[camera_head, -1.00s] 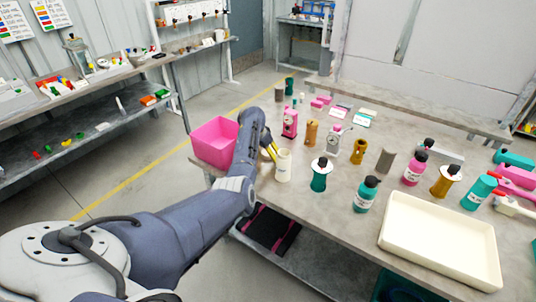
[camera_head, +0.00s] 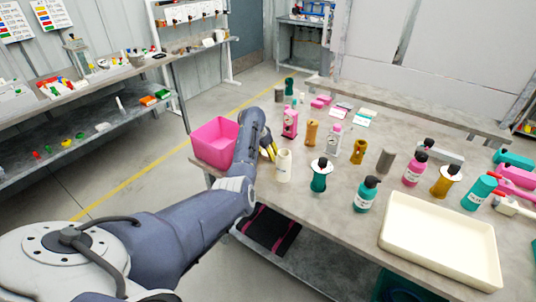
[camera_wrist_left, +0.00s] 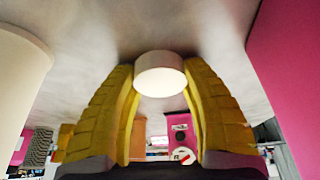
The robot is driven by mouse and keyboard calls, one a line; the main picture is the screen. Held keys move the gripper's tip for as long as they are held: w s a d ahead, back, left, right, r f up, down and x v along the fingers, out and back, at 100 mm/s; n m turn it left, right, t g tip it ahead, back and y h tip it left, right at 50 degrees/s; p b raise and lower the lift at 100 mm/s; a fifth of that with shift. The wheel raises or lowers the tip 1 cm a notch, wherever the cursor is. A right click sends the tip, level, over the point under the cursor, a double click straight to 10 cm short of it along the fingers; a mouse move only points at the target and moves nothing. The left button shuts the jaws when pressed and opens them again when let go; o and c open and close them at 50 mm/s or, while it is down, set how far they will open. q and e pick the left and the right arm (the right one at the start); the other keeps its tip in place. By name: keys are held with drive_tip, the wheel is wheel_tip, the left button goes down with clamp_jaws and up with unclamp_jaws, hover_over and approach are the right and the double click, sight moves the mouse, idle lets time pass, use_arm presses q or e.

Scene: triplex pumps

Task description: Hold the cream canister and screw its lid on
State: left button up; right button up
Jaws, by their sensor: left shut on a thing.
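The cream canister (camera_head: 283,166) stands upright at the left part of the table's front edge, just right of my left gripper (camera_head: 270,150). Its pale side also fills the left edge of the left wrist view (camera_wrist_left: 22,75). My left gripper's yellow fingers (camera_wrist_left: 160,95) are shut on a round cream lid (camera_wrist_left: 160,72), which sits between the fingertips. The lid is apart from the canister, beside it. In the head view the lid is hidden by the arm and fingers. My right gripper is in neither view.
A pink bin (camera_head: 213,145) stands close on the left of the gripper. A teal bottle (camera_head: 319,176) with a white collar stands right of the canister. Several pump bottles and cylinders stand farther right, behind a cream tray (camera_head: 440,245). Bare tabletop lies in front.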

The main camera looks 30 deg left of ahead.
use_arm(q)
wheel_tip(320, 180, up, 20)
idle(0.8)
